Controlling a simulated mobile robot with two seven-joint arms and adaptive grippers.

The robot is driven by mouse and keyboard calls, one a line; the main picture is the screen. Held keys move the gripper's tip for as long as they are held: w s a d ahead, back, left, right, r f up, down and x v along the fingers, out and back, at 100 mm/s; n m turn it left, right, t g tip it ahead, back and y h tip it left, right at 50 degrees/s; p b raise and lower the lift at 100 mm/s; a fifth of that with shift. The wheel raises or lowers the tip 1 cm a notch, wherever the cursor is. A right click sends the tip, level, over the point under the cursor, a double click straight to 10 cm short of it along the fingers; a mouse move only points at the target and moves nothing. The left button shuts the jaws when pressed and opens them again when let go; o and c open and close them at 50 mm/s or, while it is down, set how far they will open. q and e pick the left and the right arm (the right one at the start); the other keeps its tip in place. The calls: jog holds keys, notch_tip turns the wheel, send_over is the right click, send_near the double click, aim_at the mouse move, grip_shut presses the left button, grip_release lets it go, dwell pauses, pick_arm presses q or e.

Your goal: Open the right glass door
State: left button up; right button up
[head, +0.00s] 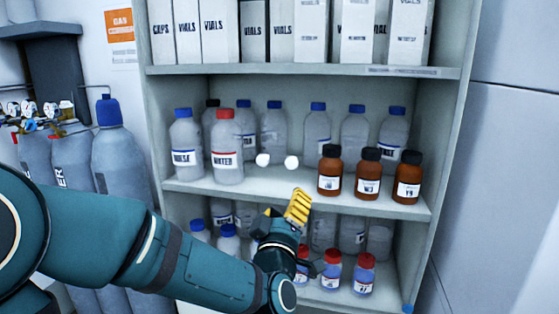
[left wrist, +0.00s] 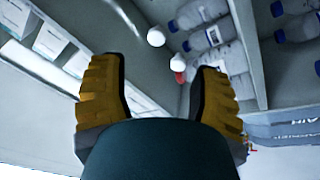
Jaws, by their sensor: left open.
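Two small white round knobs stand side by side in front of the middle shelf: the right knob (head: 292,162) and the left knob (head: 263,160). The clear door panes can hardly be made out; with the knobs close together, the right glass door looks shut. My left gripper (head: 298,207) is just below the right knob, its yellow fingers pointing up, apart from it. In the left wrist view the fingers (left wrist: 156,68) are spread and empty. The right knob (left wrist: 156,38) and left knob (left wrist: 177,73) show beyond, between the fingertips. My right gripper is not in view.
The cabinet (head: 447,150) holds white boxes (head: 220,30) above, clear bottles (head: 228,145) and brown bottles (head: 368,174) in the middle, and more bottles below. Gas cylinders (head: 118,160) stand left of it. A plain wall (head: 510,180) is on the right.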

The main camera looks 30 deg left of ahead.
aim_at(291, 165)
pick_arm(q)
jog(key=x, duration=0.4)
jog(key=p+x, duration=0.1)
jog(key=x, duration=0.4)
jog(key=r+x, duration=0.1)
jog(key=x, duration=0.4)
jog(key=shift+s+a+p, duration=0.25)
jog(key=shift+p, duration=0.1)
jog(key=shift+c, duration=0.2)
grip_shut()
